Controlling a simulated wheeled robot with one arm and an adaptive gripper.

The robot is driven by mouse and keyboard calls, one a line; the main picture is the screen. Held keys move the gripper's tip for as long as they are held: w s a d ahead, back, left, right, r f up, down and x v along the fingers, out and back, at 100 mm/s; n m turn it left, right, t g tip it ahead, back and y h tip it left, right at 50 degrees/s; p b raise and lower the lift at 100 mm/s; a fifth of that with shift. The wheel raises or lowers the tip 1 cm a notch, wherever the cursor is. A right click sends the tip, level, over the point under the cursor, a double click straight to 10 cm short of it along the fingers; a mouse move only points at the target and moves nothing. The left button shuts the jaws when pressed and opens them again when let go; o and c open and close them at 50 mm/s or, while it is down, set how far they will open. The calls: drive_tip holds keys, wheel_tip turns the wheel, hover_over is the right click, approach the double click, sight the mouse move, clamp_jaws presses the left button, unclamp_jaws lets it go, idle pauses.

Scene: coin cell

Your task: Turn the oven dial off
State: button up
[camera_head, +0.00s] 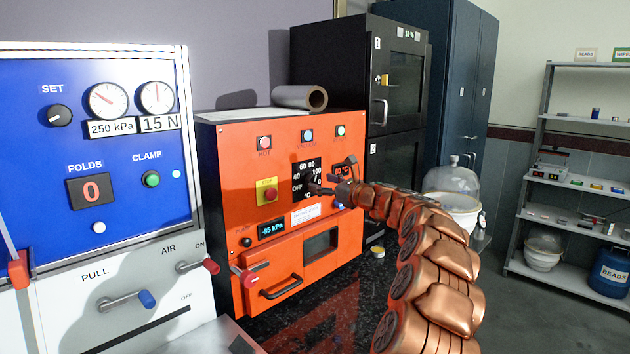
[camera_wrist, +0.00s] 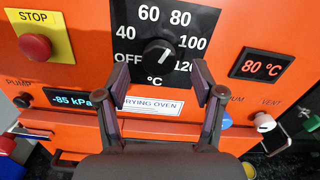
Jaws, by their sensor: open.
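The orange oven (camera_head: 229,163) has a black dial (camera_wrist: 158,53) on a black scale plate marked OFF, 40, 60, 80, 100 and 120. Its white mark slants up and right, toward the 80 to 100 side; the exact setting is hard to tell. A display (camera_wrist: 262,66) beside it reads 80 °C. My gripper (camera_wrist: 161,84) is open and empty. In the wrist view its two fingertips stand left and right, just below the dial and apart from it. In the head view my gripper (camera_head: 328,188) is in front of the plate and partly hides the dial.
A yellow plate with a red STOP button (camera_wrist: 36,47) is left of the dial. A pressure display (camera_wrist: 80,98) reads -85 kPa. The oven door handle (camera_head: 281,288) and a red-tipped lever (camera_head: 249,278) stick out below. A blue panel machine (camera_head: 120,180) stands at left.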

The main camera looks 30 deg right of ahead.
sight(314, 181)
drive_tip(key=shift+p+x, duration=0.3)
drive_tip(key=shift+x, duration=1.6)
drive_tip(key=shift+a, duration=0.1)
drive_tip(key=c, duration=1.1)
